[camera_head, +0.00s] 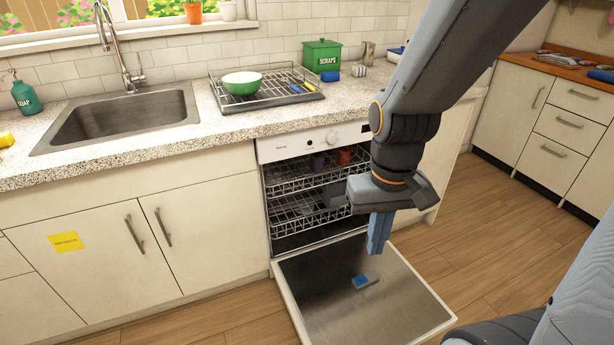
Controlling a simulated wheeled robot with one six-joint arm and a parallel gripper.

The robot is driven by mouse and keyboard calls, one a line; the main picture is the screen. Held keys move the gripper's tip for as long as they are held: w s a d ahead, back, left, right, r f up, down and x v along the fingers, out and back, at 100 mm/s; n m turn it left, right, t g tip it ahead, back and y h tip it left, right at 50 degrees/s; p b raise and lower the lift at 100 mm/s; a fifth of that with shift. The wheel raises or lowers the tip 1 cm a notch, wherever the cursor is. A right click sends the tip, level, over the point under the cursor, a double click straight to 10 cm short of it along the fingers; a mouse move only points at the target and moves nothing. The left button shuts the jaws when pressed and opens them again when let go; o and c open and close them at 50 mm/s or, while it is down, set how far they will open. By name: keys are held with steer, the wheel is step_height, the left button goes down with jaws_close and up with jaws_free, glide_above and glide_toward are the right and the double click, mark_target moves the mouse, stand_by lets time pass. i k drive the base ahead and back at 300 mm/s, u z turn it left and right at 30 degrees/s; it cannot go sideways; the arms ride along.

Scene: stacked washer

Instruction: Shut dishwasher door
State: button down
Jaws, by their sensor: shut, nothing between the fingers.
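The dishwasher door (330,302) is open and folded down nearly flat, low above the wooden floor. The dishwasher's control panel (296,144) shows under the counter. My gripper (376,248) points down with its blue fingers shut and empty. In the picture it is in front of the dishwasher's right side and over the door's far right part; I cannot tell its exact height above the door. A small blue and grey piece (364,281) lies on the door's inner face. My arm hides the right side of the dishwasher opening.
Two racks (290,180) with dishes sit inside the dishwasher and look pushed in. Cabinets (100,240) stand to the left. The counter (215,135) above holds a drying rack (262,88) and green bowl (242,82). Floor (500,250) to the right is clear.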

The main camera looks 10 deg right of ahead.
mark_target(397, 306)
steer(key=z, duration=0.35)
steer(key=k, duration=1.3)
steer(key=u, duration=0.7)
